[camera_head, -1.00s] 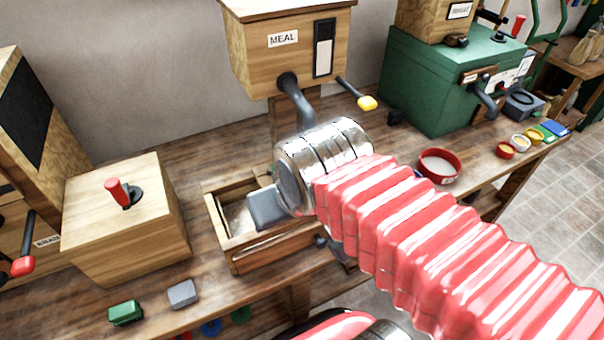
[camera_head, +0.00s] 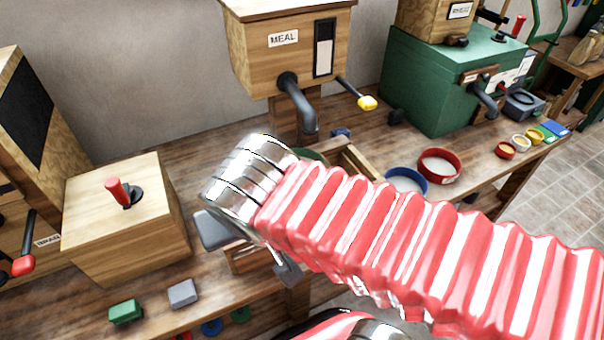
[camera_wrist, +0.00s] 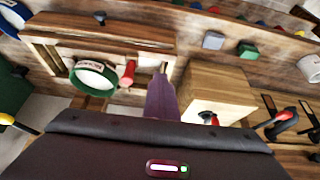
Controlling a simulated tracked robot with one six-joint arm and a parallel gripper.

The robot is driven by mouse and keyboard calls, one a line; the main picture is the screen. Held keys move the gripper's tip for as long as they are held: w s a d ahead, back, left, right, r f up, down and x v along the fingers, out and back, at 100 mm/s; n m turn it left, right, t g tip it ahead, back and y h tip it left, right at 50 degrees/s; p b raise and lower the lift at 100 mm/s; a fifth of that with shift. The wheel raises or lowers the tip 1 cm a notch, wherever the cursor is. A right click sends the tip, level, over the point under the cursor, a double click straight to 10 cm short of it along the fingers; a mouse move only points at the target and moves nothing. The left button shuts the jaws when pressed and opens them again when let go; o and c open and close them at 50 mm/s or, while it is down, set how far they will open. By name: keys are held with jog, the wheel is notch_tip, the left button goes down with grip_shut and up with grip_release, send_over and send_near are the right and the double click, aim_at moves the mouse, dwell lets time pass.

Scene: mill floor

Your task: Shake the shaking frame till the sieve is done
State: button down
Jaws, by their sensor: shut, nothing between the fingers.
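The wooden shaking frame (camera_head: 352,158) sits on the bench in front of the MEAL bin, partly behind my arm. In the wrist view, the frame (camera_wrist: 105,30) holds a round green-rimmed sieve (camera_wrist: 75,82) with a pale inside. A red upright handle (camera_wrist: 127,74) stands beside the sieve. My gripper (camera_head: 290,272) is shut and empty over the frame's front left part. The sieve's contents are unclear.
A wooden box (camera_head: 115,225) with a red lever stands left. The MEAL bin (camera_head: 290,50) and its grey spout (camera_head: 300,105) stand behind. Red (camera_head: 440,166) and blue (camera_head: 407,181) bowls lie right. Green (camera_head: 125,312) and grey (camera_head: 183,293) blocks lie at the front edge.

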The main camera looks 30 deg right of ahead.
jog(key=shift+a, duration=2.05)
jog(key=shift+a, duration=0.1)
jog(key=a, duration=1.3)
jog(key=shift+a, duration=0.2)
jog(key=c, duration=2.5)
grip_release()
jog(key=shift+w, duration=0.1)
jog(key=o, duration=1.1)
jog(key=shift+o, duration=0.2)
jog(key=shift+r, duration=0.1)
notch_tip(320, 180, up, 9)
